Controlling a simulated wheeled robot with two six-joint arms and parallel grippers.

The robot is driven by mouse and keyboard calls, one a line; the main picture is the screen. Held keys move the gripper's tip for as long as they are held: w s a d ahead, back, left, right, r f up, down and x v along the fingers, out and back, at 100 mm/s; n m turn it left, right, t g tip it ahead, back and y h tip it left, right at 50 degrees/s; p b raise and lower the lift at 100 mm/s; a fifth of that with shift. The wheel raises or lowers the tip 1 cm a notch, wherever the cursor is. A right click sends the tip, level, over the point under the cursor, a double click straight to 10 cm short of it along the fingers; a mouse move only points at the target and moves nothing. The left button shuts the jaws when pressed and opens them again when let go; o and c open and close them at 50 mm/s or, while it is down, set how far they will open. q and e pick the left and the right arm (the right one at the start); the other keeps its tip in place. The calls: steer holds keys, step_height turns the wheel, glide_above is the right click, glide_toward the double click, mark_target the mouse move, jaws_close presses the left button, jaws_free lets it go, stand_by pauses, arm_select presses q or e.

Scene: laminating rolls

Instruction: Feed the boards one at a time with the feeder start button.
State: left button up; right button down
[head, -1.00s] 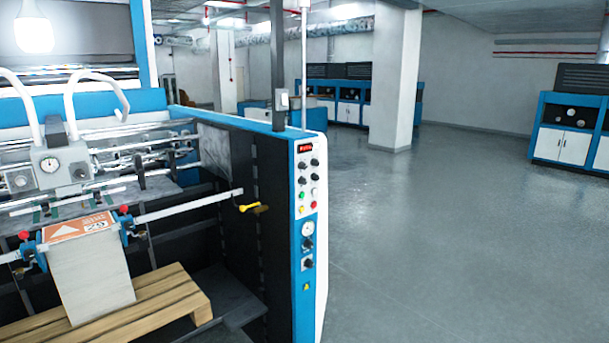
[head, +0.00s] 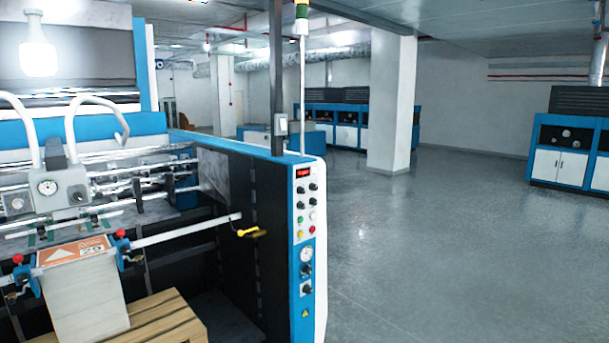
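The stack of boards (head: 84,300) stands on a wooden pallet in the feeder at the lower left. Its top board (head: 78,251) is orange with a white triangle and small print. The control panel (head: 306,215) is on the blue and white end of the machine, with a red display, black knobs, a gauge and small coloured buttons. Labels are too small to read, so I cannot tell which is feeder start. Neither of my grippers is in view.
The wooden pallet (head: 165,325) lies under the stack. A rail with a yellow handle (head: 252,232) crosses the feeder. A signal post (head: 302,80) rises above the panel. Open grey floor (head: 430,250) lies to the right, with a white pillar (head: 392,105) and blue machines (head: 565,145) behind.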

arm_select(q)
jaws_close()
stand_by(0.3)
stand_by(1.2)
